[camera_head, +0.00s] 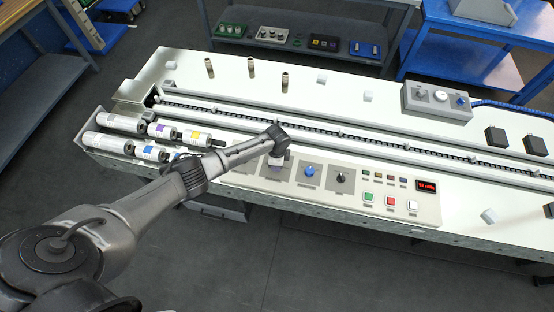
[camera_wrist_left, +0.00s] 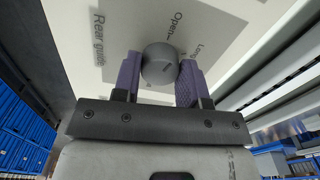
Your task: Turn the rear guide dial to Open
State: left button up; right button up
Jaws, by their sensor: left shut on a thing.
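The rear guide dial (camera_wrist_left: 160,64) is a round grey knob on a grey label plate (camera_wrist_left: 110,35) reading "Rear guide" and "Open". A second position word is partly hidden behind a finger. The knob's face has a short dark mark, but I cannot tell which position it marks. My left gripper (camera_wrist_left: 160,82) has its two purple fingers on either side of the knob, shut on it. In the head view my left gripper (camera_head: 277,153) is over the front control panel, largely covering the dial. My right gripper is in neither view.
To the right on the panel are a blue dial (camera_head: 309,170), a black dial (camera_head: 342,177), coloured buttons (camera_head: 391,200) and a red display (camera_head: 427,186). The rail and chain conveyor (camera_head: 330,138) runs behind. Rolls (camera_head: 120,124) lie at the left end.

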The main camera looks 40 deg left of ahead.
pick_arm(q)
jog(key=shift+r+n+p, duration=0.1)
jog(key=shift+n+p, duration=0.55)
jog(key=shift+n, duration=0.85)
jog(key=o, duration=0.9)
jog(key=shift+r, duration=0.45)
jog(key=shift+r+p, duration=0.95)
jog(key=shift+r, duration=5.5)
